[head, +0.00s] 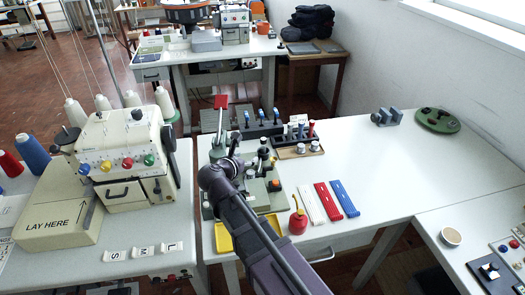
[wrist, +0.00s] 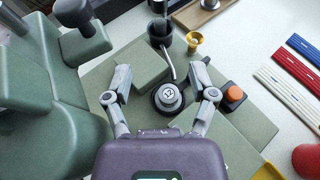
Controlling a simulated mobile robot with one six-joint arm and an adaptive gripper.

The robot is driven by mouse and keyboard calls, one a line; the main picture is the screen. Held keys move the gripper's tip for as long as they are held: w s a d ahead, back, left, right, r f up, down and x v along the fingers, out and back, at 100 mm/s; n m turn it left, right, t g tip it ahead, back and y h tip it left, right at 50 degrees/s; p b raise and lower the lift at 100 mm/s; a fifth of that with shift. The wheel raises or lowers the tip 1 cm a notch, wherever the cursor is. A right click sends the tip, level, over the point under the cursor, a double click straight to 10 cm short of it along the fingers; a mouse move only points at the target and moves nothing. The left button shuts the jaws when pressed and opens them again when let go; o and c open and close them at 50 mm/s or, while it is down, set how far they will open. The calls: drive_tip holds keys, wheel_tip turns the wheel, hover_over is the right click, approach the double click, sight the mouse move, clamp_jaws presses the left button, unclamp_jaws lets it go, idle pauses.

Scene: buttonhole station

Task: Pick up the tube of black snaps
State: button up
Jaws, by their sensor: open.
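My gripper (wrist: 160,76) is open, its two fingers spread above a green machine base in the wrist view. Between and below the fingers is a round grey die marked 12 (wrist: 169,94) in a black ring; nothing is held. In the head view, a small wooden tray (head: 292,155) stands behind and right of the green machine. It holds several small upright tubes (head: 300,131), with light, blue and red parts, and white-topped pots. I cannot tell which tube holds black snaps. The tray's edge shows at the top of the wrist view (wrist: 190,20), apart from my gripper.
The green press (head: 219,130) stands beside my gripper, its column at the wrist view's left. A black rack of blue-handled tools (head: 262,131), a red oiler (head: 298,222) and white, red and blue strips (head: 328,201) are nearby.

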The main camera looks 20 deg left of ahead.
sight(262, 148)
drive_tip(key=b+x, duration=0.2)
drive_tip(key=x, duration=0.5)
drive_tip(key=shift+b, duration=0.4)
drive_tip(key=shift+w+f, duration=0.2)
drive_tip(key=shift+w, duration=0.4)
drive_tip(key=shift+b+x, duration=1)
drive_tip(key=shift+x, duration=1.75)
drive_tip(key=shift+d, duration=0.1)
clamp_jaws()
